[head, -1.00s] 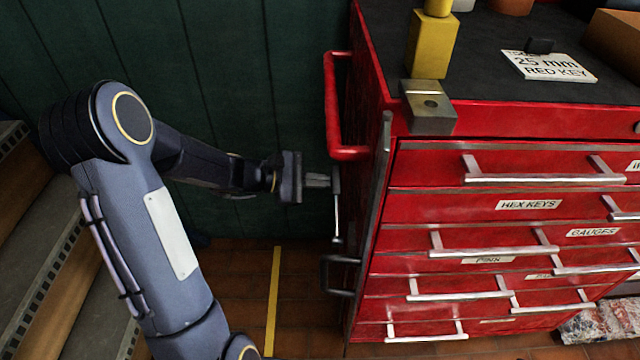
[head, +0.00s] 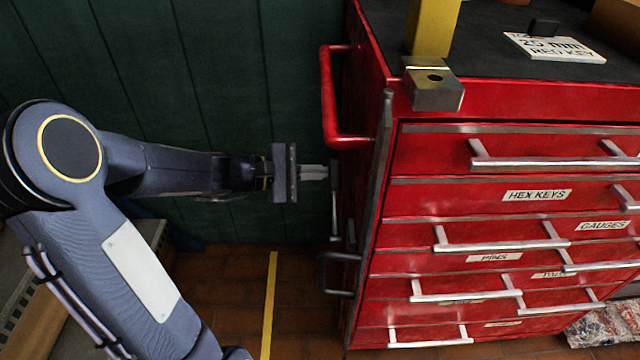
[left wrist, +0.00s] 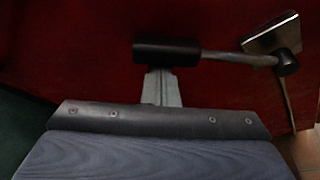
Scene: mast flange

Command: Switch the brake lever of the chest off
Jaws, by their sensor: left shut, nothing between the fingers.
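The red chest (head: 450,235) fills the right half of the head view. The brake lever is on its left side wall; only a thin grey part of it (head: 334,215) shows there, below my fingertips. In the left wrist view the lever has a black grip (left wrist: 166,50), and a grey rod runs right from it to a pivot by a metal plate (left wrist: 272,35). My left gripper (head: 322,172) is shut and empty, pointing at the side wall. In the left wrist view its fingers (left wrist: 161,86) reach up to the grip, which hides their tips; contact cannot be told. My right gripper is not in view.
A red side handle (head: 328,98) sticks out just above my left gripper, and a dark handle (head: 324,274) sits below it. A grey metal block (head: 435,92) lies on the chest's corner under a yellow post (head: 432,28). A green wall (head: 230,80) stands behind.

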